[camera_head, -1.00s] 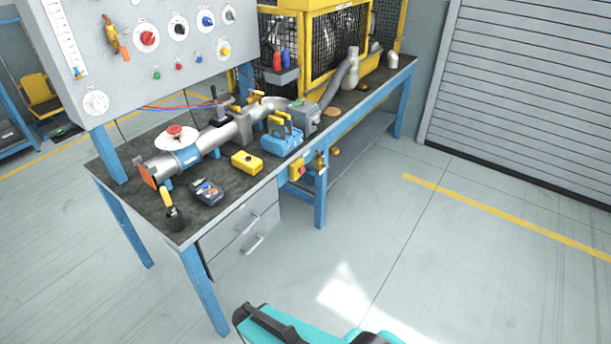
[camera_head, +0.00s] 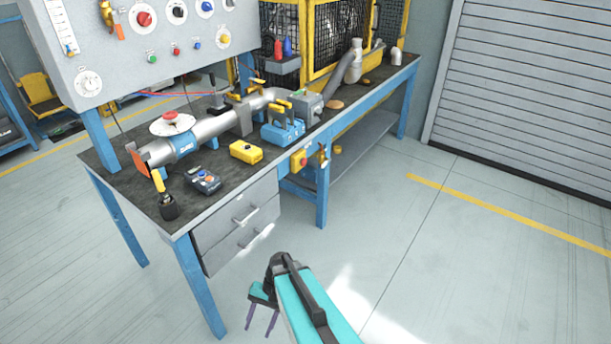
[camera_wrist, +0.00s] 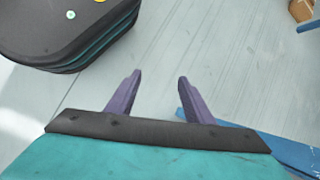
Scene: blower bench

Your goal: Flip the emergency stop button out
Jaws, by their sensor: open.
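A yellow box with a red button (camera_head: 299,160) is mounted on the front edge of the workbench, right of the drawers; it looks like the emergency stop. Whether its button is in or out is too small to tell. My gripper (camera_head: 262,322) is low in front of the bench, over open floor, below and apart from the box. In the wrist view, my gripper (camera_wrist: 160,76) shows two purple fingers spread apart with nothing between them. The emergency stop is not in the wrist view.
The workbench (camera_head: 210,212) carries a metal pipe (camera_head: 212,127), a yellow box (camera_head: 245,152), a blue clamp-like unit (camera_head: 283,131) and a dark controller (camera_head: 203,180). A padlock-like item (camera_head: 323,157) hangs beside the red-button box. A control panel (camera_head: 120,50) stands behind. Floor to the right is clear.

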